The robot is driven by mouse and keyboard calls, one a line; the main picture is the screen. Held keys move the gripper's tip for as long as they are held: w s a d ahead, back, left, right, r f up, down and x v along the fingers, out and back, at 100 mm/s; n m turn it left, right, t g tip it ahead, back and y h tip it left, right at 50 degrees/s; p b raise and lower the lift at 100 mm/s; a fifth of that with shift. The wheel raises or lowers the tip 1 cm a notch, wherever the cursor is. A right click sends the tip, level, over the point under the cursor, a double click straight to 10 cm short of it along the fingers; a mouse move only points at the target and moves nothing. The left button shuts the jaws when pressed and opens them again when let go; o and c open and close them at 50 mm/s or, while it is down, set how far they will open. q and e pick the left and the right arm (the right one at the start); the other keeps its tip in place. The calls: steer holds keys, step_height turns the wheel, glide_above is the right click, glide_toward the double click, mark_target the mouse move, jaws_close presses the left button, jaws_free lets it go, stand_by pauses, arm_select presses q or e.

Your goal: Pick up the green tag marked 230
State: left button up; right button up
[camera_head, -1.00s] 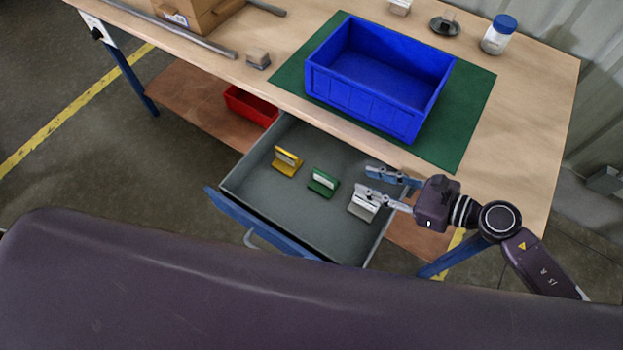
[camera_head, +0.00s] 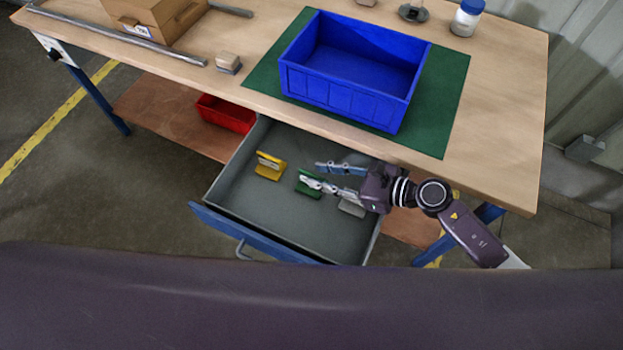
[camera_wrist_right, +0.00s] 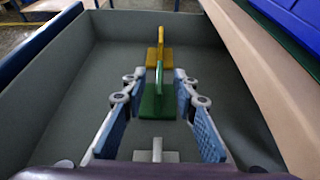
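The green tag (camera_head: 307,186) stands in the open drawer, between a yellow tag (camera_head: 270,166) and a white tag (camera_head: 352,206). Its marking is too small to read. My right gripper (camera_head: 314,174) is open over the drawer, its fingers reaching left to the green tag. In the right wrist view the green tag (camera_wrist_right: 157,100) stands upright between and just beyond the two blue-padded fingers (camera_wrist_right: 158,105), with a gap on each side. The yellow tag (camera_wrist_right: 160,55) is behind it. The white tag is partly hidden under my right gripper. My left gripper is not in view.
The grey drawer (camera_head: 235,190) has low walls around the tags. Above it, the table (camera_head: 500,120) carries a blue bin (camera_head: 345,95) on a green mat (camera_head: 450,110). A red bin (camera_head: 226,113) sits on the lower shelf. The drawer floor's front left is clear.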

steer(key=shift+w+a+f, duration=0.15)
steer(key=shift+a+f, duration=0.05)
steer(key=shift+a, duration=0.2)
jaws_close()
steer(key=shift+r, duration=0.15)
